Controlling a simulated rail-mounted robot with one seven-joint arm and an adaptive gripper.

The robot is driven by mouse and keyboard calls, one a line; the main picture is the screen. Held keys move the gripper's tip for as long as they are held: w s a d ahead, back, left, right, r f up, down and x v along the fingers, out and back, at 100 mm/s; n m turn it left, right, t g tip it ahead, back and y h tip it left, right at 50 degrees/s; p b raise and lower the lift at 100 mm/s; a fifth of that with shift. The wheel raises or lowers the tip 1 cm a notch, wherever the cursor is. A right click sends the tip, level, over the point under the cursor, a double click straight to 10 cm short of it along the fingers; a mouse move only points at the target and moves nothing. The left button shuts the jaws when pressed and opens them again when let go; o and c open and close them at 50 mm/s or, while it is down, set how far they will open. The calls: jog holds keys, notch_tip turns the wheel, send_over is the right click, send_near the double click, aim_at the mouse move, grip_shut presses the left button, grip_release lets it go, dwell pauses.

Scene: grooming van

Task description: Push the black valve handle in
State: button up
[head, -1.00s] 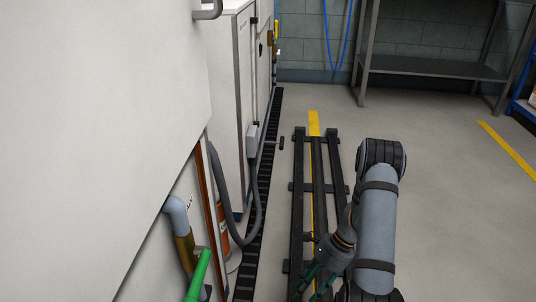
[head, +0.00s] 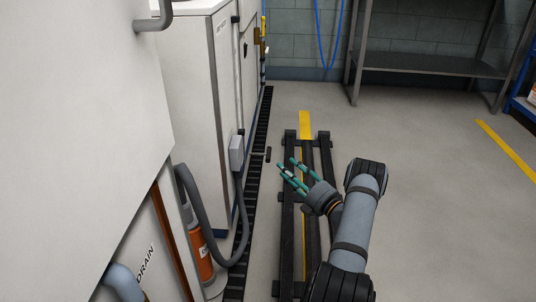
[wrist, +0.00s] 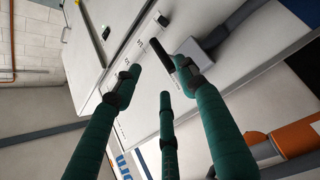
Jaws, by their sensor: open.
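The black valve handle (head: 268,154) is a short dark bar on a thin stem. It sticks out from the white cabinet (head: 187,90) beside a grey box. My gripper (head: 290,172) has teal fingers, spread open and empty, pointing left toward the cabinet. In the head view it is just right of and below the handle in the picture. In the wrist view, a black bar that looks like the handle (wrist: 182,72) shows by the right finger's tip, partly overlapped by it. Whether they touch, I cannot tell.
The grey box (head: 236,152) has a thick conduit (head: 205,240) looping down. An orange cylinder (head: 201,260) stands at the cabinet's foot. Dark floor rails (head: 285,220) run below my arm. Open floor lies to the right, with a grey bench (head: 430,66) behind.

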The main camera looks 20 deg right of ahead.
aim_at(269, 153)
jog(key=b+x, duration=0.5)
jog(key=x, duration=0.4)
jog(key=shift+w+a+f, duration=0.1)
jog(key=shift+a+f, duration=0.05)
jog(key=shift+a, duration=0.05)
jog(key=shift+w+a, duration=0.1)
jog(key=shift+w, duration=0.35)
jog(key=shift+c, duration=1.2)
jog(key=c, duration=0.7)
grip_shut()
